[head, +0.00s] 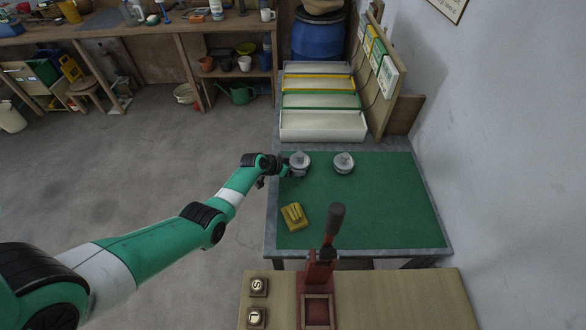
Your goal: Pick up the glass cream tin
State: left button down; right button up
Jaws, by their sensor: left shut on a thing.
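Two small grey round lidded tins stand near the back of the green mat on the table. The left tin (299,164) is at my left gripper (286,169), which comes in from the left and is shut on it at its left side. The right tin (344,163) stands apart, a short way to the right. Any labels are too small to read, so I cannot tell which one is the glass cream tin. The fingers are small and partly hidden by the wrist. My right gripper is out of view.
A yellow block-like item (293,216) lies on the green mat (385,205) near its left front. A red press with a dark handle (335,220) stands at the front. The mat's right half is clear.

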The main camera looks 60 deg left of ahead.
pick_arm(q)
jog(key=shift+r+p, duration=0.3)
jog(key=shift+r, duration=0.15)
notch_tip(320, 180, up, 3)
jog(key=shift+s+r+p, duration=0.1)
jog(key=shift+p, duration=0.95)
jog(key=s+d+r+p, duration=0.7)
jog(key=s+r+p, duration=0.2)
jog(key=s+p, duration=0.2)
jog(key=shift+s+d+p, duration=0.2)
jog(key=shift+s+p, duration=0.1)
jog(key=shift+p, duration=0.9)
